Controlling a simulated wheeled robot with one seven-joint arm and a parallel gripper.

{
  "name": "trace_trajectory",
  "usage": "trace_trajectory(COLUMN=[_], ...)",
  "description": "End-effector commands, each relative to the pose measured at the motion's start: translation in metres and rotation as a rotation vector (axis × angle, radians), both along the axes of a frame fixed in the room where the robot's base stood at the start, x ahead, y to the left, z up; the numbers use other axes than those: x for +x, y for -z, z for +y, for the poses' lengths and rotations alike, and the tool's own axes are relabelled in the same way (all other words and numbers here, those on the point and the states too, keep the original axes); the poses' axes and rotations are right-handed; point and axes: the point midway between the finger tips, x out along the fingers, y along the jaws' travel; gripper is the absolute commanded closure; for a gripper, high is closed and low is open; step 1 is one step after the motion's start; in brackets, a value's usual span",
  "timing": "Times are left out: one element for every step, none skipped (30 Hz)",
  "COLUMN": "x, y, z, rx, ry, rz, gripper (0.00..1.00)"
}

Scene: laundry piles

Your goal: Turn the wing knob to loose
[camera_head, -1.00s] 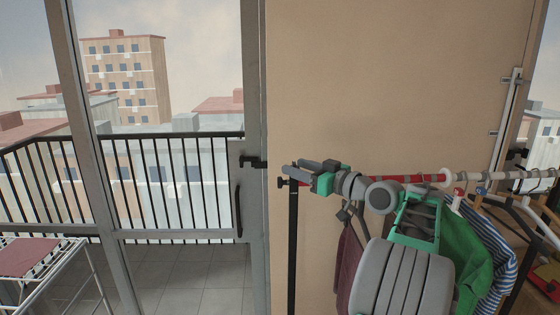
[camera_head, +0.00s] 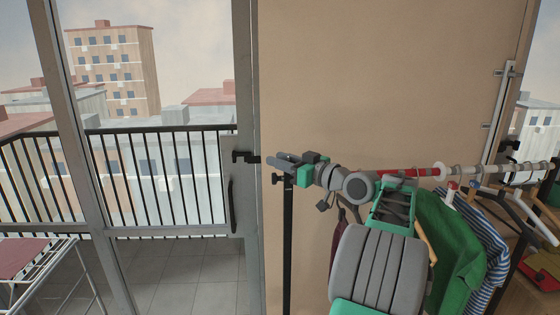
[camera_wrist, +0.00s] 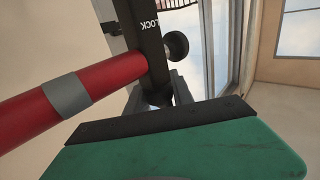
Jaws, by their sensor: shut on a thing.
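A clothes rack's black post (camera_head: 289,235) stands in front of the tan wall, and its top shows close up in the wrist view (camera_wrist: 143,35). The word LOCK is printed there, upside down in the picture. A small dark part, seemingly the wing knob (camera_wrist: 158,98), sits below the post end between my grey fingers; most of it is hidden. My gripper (camera_wrist: 156,98) is shut on it. In the head view my gripper (camera_head: 283,163) is at the post top, and the wing knob cannot be made out there.
A round black knob (camera_wrist: 177,45) sticks out beside the post. The red rail (camera_wrist: 95,88) with a grey band runs from the post. A green shirt (camera_head: 445,245) and striped shirt (camera_head: 485,245) hang at right. A glass door with a black handle (camera_head: 232,205) stands left.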

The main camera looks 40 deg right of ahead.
Motion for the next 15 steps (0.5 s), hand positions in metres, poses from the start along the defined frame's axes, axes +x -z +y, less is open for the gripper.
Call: trace_trajectory(x=[0.0005, 0.0006, 0.0006, 0.0006, 0.0006, 0.0006, 0.0006, 0.0006, 0.0006, 0.0006, 0.0006, 0.0006, 0.0006, 0.0006, 0.0006], y=[-0.0006, -0.0006, -0.0006, -0.0007, -0.0007, -0.0008, -0.0008, -0.0008, -0.0007, -0.0005, -0.0003, -0.0001, 0.0001, 0.0003, 0.0011], z=[0.0005, 0.0006, 0.0006, 0.0007, 0.0007, 0.0007, 0.0007, 0.0007, 0.0007, 0.0007, 0.0007, 0.0006, 0.0005, 0.0005, 0.0006], rx=[-0.001, -0.001, -0.001, -0.001, -0.001, -0.001, -0.001, -0.001, -0.001, -0.001, -0.002, -0.002, -0.003, -0.003, -0.003], ry=[-0.001, -0.001, -0.001, -0.001, -0.001, -0.001, -0.001, -0.001, 0.0, 0.001, 0.003, 0.008, 0.012, 0.018, 0.026], rz=[-0.001, -0.001, -0.001, -0.001, -0.001, -0.001, -0.001, -0.001, -0.001, -0.001, -0.001, -0.001, -0.002, -0.003, -0.003], gripper=[0.97, 1.0, 1.0, 1.0, 1.0, 1.0, 1.0, 1.0, 1.0, 1.0, 1.0, 1.0, 1.0, 1.0, 1.0])
